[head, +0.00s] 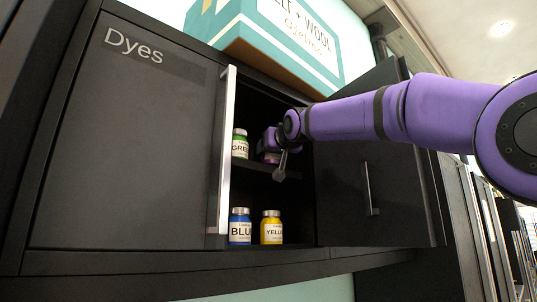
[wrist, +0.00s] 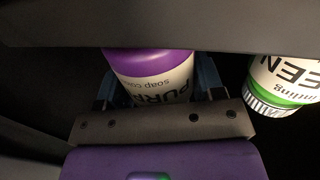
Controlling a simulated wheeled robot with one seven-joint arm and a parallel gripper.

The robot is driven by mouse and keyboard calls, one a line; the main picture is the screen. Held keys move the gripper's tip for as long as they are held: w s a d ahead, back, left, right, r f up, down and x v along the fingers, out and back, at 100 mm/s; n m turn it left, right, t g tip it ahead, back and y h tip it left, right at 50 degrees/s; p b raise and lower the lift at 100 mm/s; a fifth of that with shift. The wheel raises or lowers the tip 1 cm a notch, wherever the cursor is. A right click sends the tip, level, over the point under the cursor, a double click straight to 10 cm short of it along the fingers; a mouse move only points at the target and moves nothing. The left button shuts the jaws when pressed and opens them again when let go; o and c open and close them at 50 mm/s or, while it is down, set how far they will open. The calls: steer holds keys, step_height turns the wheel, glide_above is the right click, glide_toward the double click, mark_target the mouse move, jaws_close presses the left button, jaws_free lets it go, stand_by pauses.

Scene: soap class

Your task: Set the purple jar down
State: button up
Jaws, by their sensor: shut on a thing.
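The purple jar (head: 272,158) is inside the open wall cabinet, at the upper shelf (head: 262,171), to the right of the green jar (head: 240,145). My gripper (head: 271,142) is shut on it and hides most of it in the head view. In the wrist view the purple jar (wrist: 150,75) shows its purple and white label upside down between my blue fingers. The green jar (wrist: 287,80) stands apart from it at the right there. I cannot tell whether the purple jar's base touches the shelf.
A blue jar (head: 240,227) and a yellow jar (head: 271,228) stand on the cabinet floor below. The left door (head: 130,140), marked Dyes, and the right door (head: 368,190) flank the opening. A box (head: 270,40) sits on top. A dark panel edge (wrist: 150,25) crosses the wrist view.

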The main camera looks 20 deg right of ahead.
steer(key=w, duration=0.3)
steer(key=shift+a+f, duration=0.1)
steer(key=shift+s, duration=0.15)
steer(key=shift+f, duration=0.2)
steer(key=o, duration=1.1)
steer(key=shift+f, duration=0.1)
